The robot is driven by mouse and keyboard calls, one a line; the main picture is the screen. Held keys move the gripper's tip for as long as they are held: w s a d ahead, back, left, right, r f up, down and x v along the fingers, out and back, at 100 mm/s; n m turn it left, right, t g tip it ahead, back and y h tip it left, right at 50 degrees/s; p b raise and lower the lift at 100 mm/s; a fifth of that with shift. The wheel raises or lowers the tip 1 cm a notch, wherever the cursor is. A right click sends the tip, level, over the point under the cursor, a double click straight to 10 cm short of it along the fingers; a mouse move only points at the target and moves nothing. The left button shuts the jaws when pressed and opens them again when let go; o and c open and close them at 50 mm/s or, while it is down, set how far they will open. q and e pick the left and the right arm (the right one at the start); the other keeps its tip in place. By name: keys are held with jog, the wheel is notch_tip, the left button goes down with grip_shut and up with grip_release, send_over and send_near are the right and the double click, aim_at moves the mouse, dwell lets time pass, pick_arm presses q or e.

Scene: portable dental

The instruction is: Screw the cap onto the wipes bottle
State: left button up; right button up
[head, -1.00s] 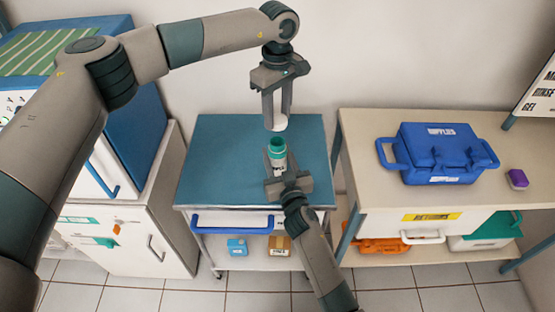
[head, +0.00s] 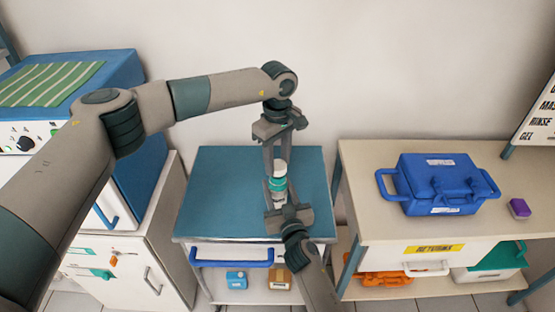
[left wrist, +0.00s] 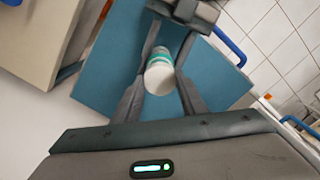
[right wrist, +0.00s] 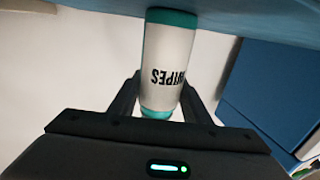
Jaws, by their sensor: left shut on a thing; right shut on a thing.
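The white cap (head: 280,167) is held between the fingers of my left gripper (head: 280,174), which points straight down. The wipes bottle (head: 278,188), white with teal bands, stands upright just under the cap, in line with it. The cap meets or nearly meets the bottle top; I cannot tell if it is seated. My right gripper (head: 280,198) is shut on the bottle from the front. In the left wrist view the cap (left wrist: 158,79) covers part of the bottle. In the right wrist view the bottle (right wrist: 168,60) shows its WIPES lettering upside down between the fingers.
The blue-topped trolley (head: 225,185) lies below the grippers, its top otherwise clear. A side table (head: 360,165) to the right bears a blue case (head: 440,185) and a small purple item (head: 519,208). A white and blue cabinet (head: 150,235) stands at left.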

aim_at(278, 165)
pick_arm(q)
jog(key=shift+f, duration=0.15)
jog(key=shift+f, duration=0.75)
jog(key=shift+f, duration=0.6)
dwell(0.6)
jog(key=m, duration=1.2)
jog(key=shift+m, duration=0.3)
jog(key=m, duration=0.4)
